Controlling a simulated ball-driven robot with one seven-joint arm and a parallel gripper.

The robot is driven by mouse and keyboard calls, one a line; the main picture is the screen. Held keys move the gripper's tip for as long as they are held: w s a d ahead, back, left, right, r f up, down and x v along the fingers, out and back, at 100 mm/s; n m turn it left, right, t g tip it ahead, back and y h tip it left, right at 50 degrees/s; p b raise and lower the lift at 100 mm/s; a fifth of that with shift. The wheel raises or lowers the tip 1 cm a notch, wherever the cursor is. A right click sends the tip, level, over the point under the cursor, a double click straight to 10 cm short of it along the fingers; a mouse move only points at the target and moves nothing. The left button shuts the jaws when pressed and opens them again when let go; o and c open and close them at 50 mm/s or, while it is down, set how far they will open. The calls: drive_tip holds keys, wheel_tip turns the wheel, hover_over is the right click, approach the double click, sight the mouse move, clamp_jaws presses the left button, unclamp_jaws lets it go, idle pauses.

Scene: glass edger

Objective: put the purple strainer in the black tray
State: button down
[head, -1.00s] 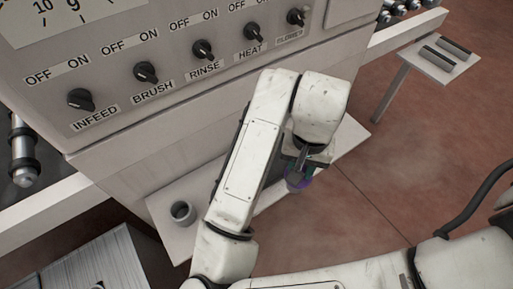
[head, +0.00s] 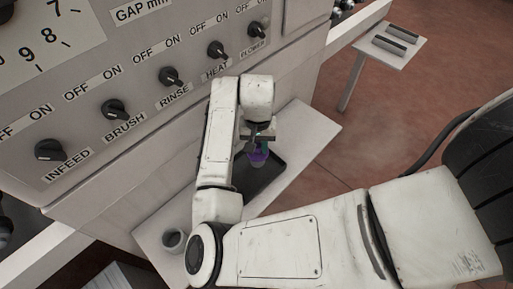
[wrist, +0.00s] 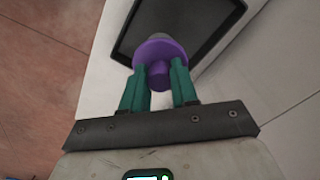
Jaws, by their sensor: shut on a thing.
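My gripper (wrist: 160,88) is shut on the purple strainer (wrist: 159,51), its green fingers on either side of the strainer's narrow purple part. In the head view the strainer (head: 258,158) hangs below my gripper (head: 260,143), in front of the black tray. The black tray (head: 268,182) lies on a pale shelf and is partly hidden by my arm. In the wrist view the tray (wrist: 213,14) shows just beyond the strainer. I cannot tell the height of the strainer above it.
The pale shelf (head: 312,130) runs along the machine's front. A grey cup (head: 173,241) stands at its near left end. The knob panel (head: 170,77) rises close behind my arm. A small table with dark bars (head: 393,46) stands at the back right.

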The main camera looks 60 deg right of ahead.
sight(257, 151)
drive_tip(key=shift+w+d+f, duration=0.35)
drive_tip(key=shift+d+f, duration=0.15)
drive_tip(key=shift+f, duration=0.15)
drive_tip(key=shift+w+f, duration=0.1)
drive_tip(key=shift+f, duration=1.55)
drive_tip(key=shift+f, duration=0.2)
drive_tip(key=c, duration=0.9)
unclamp_jaws()
drive_tip(key=shift+o, duration=0.2)
drive_tip(key=shift+r, duration=0.1)
drive_tip(key=shift+r, duration=3.85)
